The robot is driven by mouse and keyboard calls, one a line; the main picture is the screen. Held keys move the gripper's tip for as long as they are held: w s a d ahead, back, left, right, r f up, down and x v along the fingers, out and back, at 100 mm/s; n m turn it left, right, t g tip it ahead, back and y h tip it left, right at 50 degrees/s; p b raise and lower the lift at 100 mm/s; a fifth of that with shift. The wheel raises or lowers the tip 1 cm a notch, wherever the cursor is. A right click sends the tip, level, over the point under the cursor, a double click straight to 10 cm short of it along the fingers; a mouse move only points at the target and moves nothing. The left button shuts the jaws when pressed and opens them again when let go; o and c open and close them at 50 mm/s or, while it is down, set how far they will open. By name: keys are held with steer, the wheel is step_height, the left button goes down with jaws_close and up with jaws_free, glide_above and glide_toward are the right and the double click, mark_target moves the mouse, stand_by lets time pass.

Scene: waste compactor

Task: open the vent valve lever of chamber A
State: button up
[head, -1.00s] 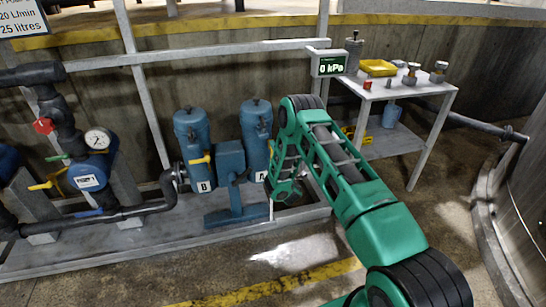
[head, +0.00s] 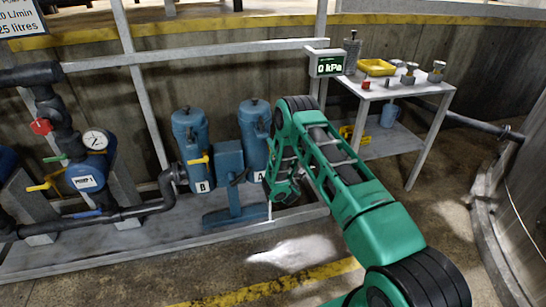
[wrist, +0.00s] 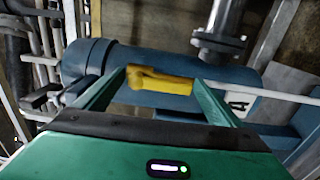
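Chamber A (head: 253,140) is an upright blue canister marked "A", partly hidden behind my green arm in the head view. In the wrist view its blue body (wrist: 92,62) runs across the picture with the "A" label at right. The yellow vent valve lever (wrist: 162,82) lies nearly along the canister, its rounded pivot end at left. My gripper (wrist: 159,78) is open, with one finger on each end side of the lever. I cannot tell whether either finger touches it. In the head view the lever is hidden by my gripper (head: 283,190).
Chamber B (head: 190,140), with its own yellow lever (head: 199,160), stands left of a blue centre post (head: 230,170). A display (head: 327,63) above reads 0 kPa. A work table (head: 400,90) stands at right. Piping with a gauge (head: 95,140) is at left.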

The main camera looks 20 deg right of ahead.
steer(key=s, duration=1)
steer(key=shift+s+a, duration=0.35)
steer(key=shift+a, duration=0.05)
stand_by(0.4)
